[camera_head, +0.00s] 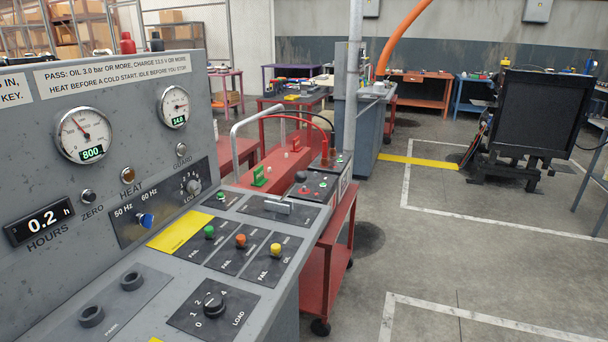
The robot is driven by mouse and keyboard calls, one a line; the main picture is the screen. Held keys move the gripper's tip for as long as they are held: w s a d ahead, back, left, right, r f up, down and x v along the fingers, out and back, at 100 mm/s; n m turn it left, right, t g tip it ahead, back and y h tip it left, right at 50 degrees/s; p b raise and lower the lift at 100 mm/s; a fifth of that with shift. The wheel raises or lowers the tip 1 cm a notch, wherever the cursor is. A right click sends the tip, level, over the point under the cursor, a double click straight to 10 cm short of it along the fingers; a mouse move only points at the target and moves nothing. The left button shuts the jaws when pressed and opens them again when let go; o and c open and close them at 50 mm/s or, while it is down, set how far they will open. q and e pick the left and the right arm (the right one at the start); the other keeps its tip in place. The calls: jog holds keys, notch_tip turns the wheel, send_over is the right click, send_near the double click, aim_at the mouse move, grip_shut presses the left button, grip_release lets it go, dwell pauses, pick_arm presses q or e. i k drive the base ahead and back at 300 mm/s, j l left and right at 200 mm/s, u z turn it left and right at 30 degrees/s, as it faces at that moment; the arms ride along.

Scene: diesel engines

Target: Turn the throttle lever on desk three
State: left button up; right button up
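A grey control desk (281,298) stands close at the left, with a sloped switch panel and an upright gauge panel. No desk number is readable, so I cannot tell which desk is desk three. A dark plate at the panel's far right carries a pale bar handle (277,207), which may be a lever; its label is too small to read. Farther back, a small dark box (301,189) carries a black knob and small buttons. Neither of my grippers is in view.
A red cart (328,262) stands right of the desk, beside a grey vertical pole (353,85). A black-framed machine (537,112) stands at the right. Workbenches, including an orange one (420,91), line the back. The marked floor at front right is clear.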

aim_at(300, 177)
jog(key=i+l, duration=1.05)
jog(key=l+u, duration=0.05)
